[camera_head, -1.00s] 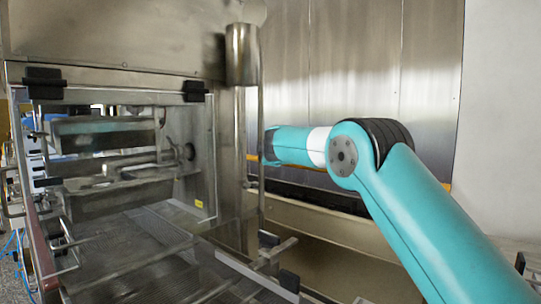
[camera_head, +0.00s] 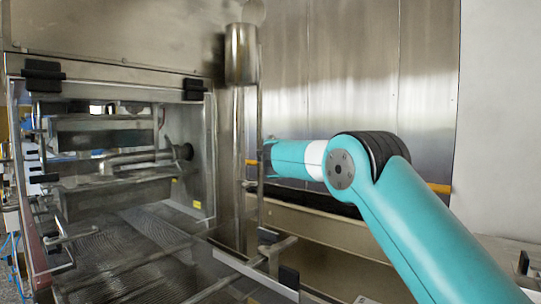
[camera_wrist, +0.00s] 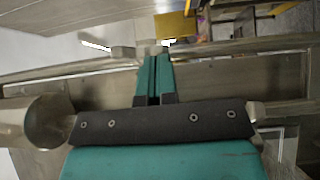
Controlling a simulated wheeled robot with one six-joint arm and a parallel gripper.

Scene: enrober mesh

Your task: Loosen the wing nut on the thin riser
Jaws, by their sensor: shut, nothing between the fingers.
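In the head view the thin riser (camera_head: 261,115) is a slim upright metal rod just right of a thicker steel column (camera_head: 239,150). My teal forearm reaches left to close by this riser; my gripper itself cannot be made out there. In the wrist view my gripper (camera_wrist: 153,54) shows as two teal fingers shut together with nothing between them. Their tips are near a long pale metal bar (camera_wrist: 60,71) that crosses the picture. A small pale block (camera_wrist: 122,53) shows just left of the tips; I cannot tell whether it is the wing nut or whether the tips touch it.
The machine's open chamber with a mesh belt (camera_head: 130,245) fills the left. Metal bars with dark end blocks (camera_head: 289,278) stick out low in the middle. Steel panels (camera_head: 355,70) stand behind my arm. A round steel cylinder (camera_wrist: 35,122) is close at left in the wrist view.

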